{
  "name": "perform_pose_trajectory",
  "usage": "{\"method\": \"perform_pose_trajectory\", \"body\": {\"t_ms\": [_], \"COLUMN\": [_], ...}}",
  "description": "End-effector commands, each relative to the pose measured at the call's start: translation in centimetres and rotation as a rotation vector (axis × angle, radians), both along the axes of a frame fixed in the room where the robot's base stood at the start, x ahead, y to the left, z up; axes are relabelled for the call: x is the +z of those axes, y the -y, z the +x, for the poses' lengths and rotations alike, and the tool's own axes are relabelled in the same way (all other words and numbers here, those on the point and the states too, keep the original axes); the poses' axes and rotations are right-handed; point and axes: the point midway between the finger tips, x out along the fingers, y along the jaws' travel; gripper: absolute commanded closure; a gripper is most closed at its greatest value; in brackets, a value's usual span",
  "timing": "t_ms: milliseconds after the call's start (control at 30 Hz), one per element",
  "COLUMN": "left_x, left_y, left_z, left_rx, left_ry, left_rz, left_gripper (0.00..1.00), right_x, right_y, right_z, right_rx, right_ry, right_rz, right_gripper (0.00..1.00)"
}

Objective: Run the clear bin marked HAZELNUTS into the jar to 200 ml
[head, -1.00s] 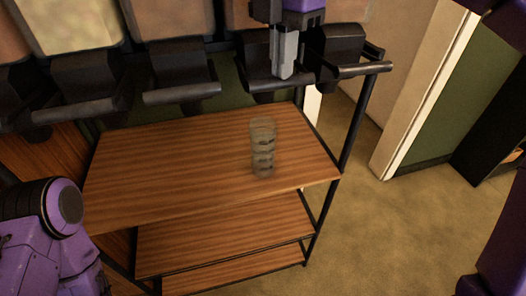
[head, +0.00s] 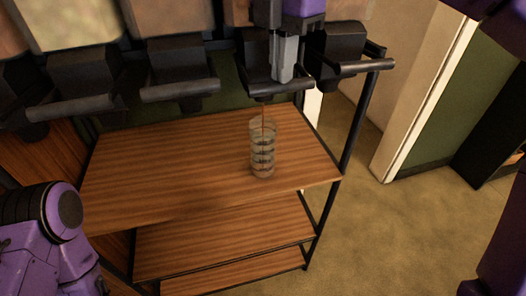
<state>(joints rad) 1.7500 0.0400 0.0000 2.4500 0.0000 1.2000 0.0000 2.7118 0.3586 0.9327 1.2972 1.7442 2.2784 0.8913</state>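The clear jar (head: 262,160) stands upright on the wooden shelf, with dark ring marks around it. A thin brown stream falls into it from the dispenser spout above. The fill level is too small to read. My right gripper (head: 282,75) points down at the bar lever (head: 262,92) of that dispenser and appears to touch it. Its fingers look close together, with nothing visible between them. The bin above (head: 238,12) is mostly out of frame, and no HAZELNUTS label shows. My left arm is at the lower left; its gripper is out of view.
Several other bins with black dispensers and bar levers (head: 180,90) line the top. The wooden shelf (head: 170,180) is bare left of the jar. A black post (head: 350,130) stands at the rack's right end, with open floor beyond.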

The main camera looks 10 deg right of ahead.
Motion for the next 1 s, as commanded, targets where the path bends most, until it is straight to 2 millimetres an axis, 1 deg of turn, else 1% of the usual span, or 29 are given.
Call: {"method": "perform_pose_trajectory", "body": {"t_ms": [33,133,400,667,1000], "left_x": [-0.4,-0.8,-0.7,-1.6,-1.6], "left_y": [0.0,0.0,0.0,0.0,0.0], "left_z": [0.0,0.0,0.0,0.0,0.0], "left_rx": [0.000,0.000,0.000,0.000,0.000], "left_ry": [0.000,0.000,0.000,0.000,0.000], "left_rz": [0.000,0.000,0.000,0.000,0.000], "left_gripper": [0.57,0.57,0.57,0.57,0.57], "right_x": [-0.5,-0.8,-0.7,-1.6,-1.7], "right_y": [0.0,0.0,0.0,0.0,0.0], "right_z": [0.0,0.1,0.1,0.2,0.3], "right_rx": [0.000,0.000,0.000,0.000,0.000], "right_ry": [-0.001,-0.001,0.000,0.000,-0.001], "right_rz": [-0.001,-0.001,-0.001,-0.001,-0.002], "right_gripper": [1.00,1.00,1.00,1.00,1.00]}}
